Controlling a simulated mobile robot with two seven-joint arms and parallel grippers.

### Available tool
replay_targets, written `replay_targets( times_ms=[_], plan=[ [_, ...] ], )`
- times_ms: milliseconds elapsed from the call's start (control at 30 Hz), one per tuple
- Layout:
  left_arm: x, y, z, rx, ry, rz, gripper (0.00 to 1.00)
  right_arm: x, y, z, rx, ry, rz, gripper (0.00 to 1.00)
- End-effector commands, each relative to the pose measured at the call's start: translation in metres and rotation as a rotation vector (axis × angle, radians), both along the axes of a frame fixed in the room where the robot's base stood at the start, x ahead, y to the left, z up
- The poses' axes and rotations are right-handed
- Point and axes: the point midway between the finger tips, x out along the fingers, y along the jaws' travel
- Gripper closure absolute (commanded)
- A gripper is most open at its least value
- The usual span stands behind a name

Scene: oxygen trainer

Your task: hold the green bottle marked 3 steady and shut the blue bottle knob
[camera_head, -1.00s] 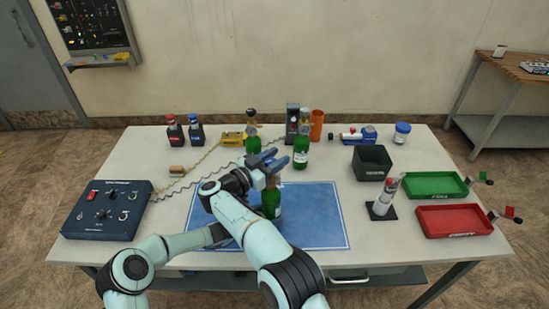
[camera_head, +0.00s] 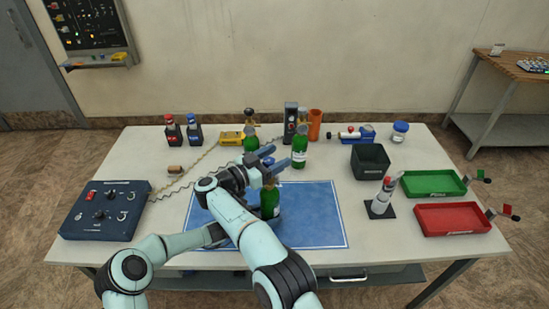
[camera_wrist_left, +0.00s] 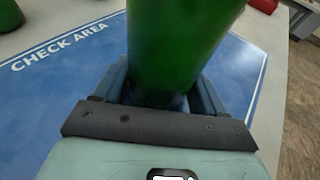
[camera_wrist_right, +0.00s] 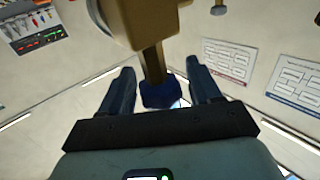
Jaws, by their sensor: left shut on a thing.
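A green bottle (camera_head: 270,203) stands on the blue check-area mat (camera_head: 318,215); its number is not legible. My left gripper (camera_wrist_left: 160,92) is shut on this bottle (camera_wrist_left: 180,40), low on its body in the left wrist view. In the head view my right arm hides most of that gripper. My right gripper (camera_head: 274,162) is at the top of the bottle. In the right wrist view its open fingers (camera_wrist_right: 163,88) stand either side of the blue knob (camera_wrist_right: 160,92), with a visible gap on each side. The brass valve (camera_wrist_right: 145,20) shows beyond the knob.
Two more green bottles (camera_head: 252,140) (camera_head: 300,151) stand behind. A blue control box (camera_head: 106,210) is at left. A black bin (camera_head: 370,160), green tray (camera_head: 433,183) and red tray (camera_head: 453,218) are at right. The mat's right part is clear.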

Motion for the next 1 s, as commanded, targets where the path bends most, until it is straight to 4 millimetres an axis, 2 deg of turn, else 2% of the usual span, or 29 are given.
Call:
replay_targets(
  times_ms=[167, 267, 700, 833, 1000],
  plan=[
    [0.000, 0.001, 0.000, 0.001, -0.001, 0.001, 0.46, -0.001, 0.002, -0.001, 0.000, 0.001, 0.002, 0.37],
    [0.000, 0.001, 0.000, 0.001, -0.001, 0.001, 0.46, -0.006, 0.010, -0.001, 0.000, 0.003, 0.004, 0.37],
    [0.000, 0.001, 0.000, 0.001, -0.002, 0.000, 0.46, -0.058, 0.079, -0.001, 0.001, 0.000, 0.004, 0.37],
    [0.000, 0.001, 0.000, 0.001, -0.002, 0.000, 0.46, -0.068, 0.091, 0.000, 0.000, 0.000, 0.002, 0.37],
    [0.000, 0.000, 0.000, 0.001, -0.002, 0.000, 0.46, -0.072, 0.096, 0.000, 0.000, 0.000, 0.000, 0.37]
  ],
)
